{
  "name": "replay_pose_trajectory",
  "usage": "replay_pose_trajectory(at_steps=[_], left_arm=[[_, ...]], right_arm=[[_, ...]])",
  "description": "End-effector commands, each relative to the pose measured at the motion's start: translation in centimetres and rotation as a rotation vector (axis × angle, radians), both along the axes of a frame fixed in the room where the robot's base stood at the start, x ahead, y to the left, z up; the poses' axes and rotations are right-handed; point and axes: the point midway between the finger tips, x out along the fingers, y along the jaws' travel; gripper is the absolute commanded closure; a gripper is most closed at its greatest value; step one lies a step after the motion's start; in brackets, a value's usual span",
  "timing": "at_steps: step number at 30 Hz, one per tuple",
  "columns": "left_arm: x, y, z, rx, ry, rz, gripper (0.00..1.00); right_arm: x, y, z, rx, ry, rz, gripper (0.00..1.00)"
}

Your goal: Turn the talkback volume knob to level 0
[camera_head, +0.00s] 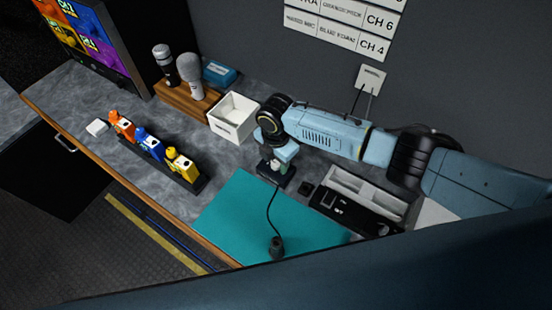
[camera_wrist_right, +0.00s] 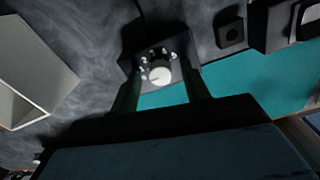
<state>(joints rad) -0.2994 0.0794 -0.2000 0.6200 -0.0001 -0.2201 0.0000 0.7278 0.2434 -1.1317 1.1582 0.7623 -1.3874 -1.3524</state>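The talkback volume knob (camera_wrist_right: 160,74) is a round pale knob on a small dark box (camera_wrist_right: 178,48) with white marks around its far side. I cannot read its setting surely. In the head view the box (camera_head: 272,177) stands at the back edge of the teal mat, with a cable running to it. My right gripper (camera_head: 279,160) points down over the box and hides most of the knob. In the right wrist view its two dark fingers stand apart on either side of the knob, with gaps showing. My left gripper is not in view.
A white open box (camera_head: 234,117) stands left of my right gripper. Black equipment with a grey tray (camera_head: 365,188) is to its right. A small black microphone (camera_head: 277,246) is on the teal mat (camera_head: 225,213). The wall is close behind my right arm.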

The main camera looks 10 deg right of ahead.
Motion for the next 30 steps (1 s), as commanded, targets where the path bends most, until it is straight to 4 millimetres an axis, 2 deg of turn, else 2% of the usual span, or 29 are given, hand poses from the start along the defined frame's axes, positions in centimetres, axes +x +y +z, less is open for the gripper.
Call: replay_pose_trajectory(at_steps=[5, 8, 11, 21, 25, 30], left_arm=[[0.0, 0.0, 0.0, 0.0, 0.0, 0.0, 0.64], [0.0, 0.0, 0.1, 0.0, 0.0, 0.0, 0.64], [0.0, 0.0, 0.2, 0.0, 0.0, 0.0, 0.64], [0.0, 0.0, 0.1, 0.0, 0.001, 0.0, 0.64], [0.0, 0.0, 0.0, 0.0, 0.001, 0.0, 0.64], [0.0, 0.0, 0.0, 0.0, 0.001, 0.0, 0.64]], right_arm=[[0.0, -0.1, 0.2, -0.001, 0.0, -0.001, 0.53], [0.0, 0.0, 1.0, 0.001, -0.001, 0.0, 0.53], [0.0, 0.0, 2.6, 0.0, -0.002, 0.002, 0.53], [0.1, 0.0, 10.2, 0.001, -0.003, 0.001, 0.53], [0.1, 0.0, 12.1, 0.001, -0.003, 0.001, 0.53], [0.0, 0.0, 13.2, 0.0, 0.0, -0.001, 0.53]])
